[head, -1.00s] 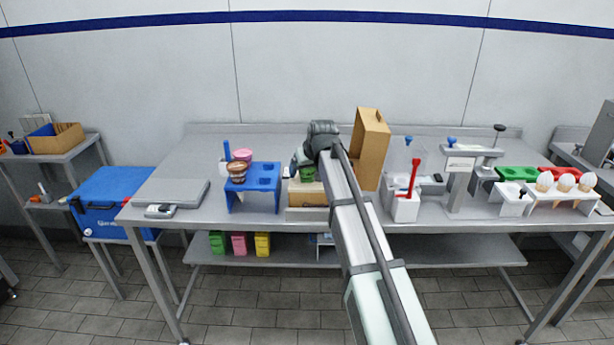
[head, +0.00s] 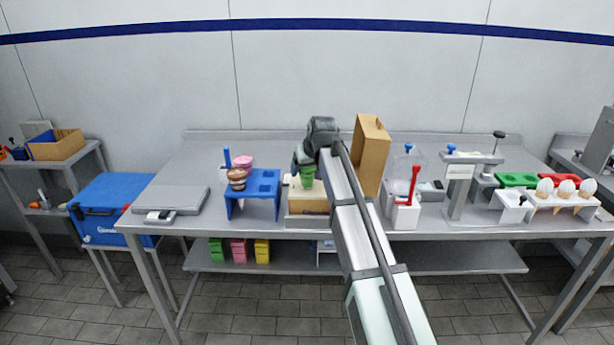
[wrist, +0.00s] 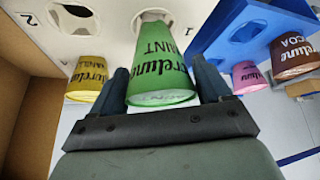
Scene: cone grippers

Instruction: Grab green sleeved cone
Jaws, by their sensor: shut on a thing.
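The green sleeved cone (head: 307,176) is between the fingers of my gripper (head: 304,158), above the wooden-sided box. In the wrist view, the green cone (wrist: 160,68), with dark upside-down lettering, sits between the two dark fingers of my gripper (wrist: 166,84), which are shut on it. Its narrow end points at a white panel with round holes. Whether the tip is still in a hole is hard to tell.
A blue stand (head: 240,205) is just left, with brown (head: 237,178) and pink (head: 243,161) cones. A yellow cone (wrist: 88,78) is close by in the wrist view. A tall cardboard box (head: 370,150) stands right of my gripper.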

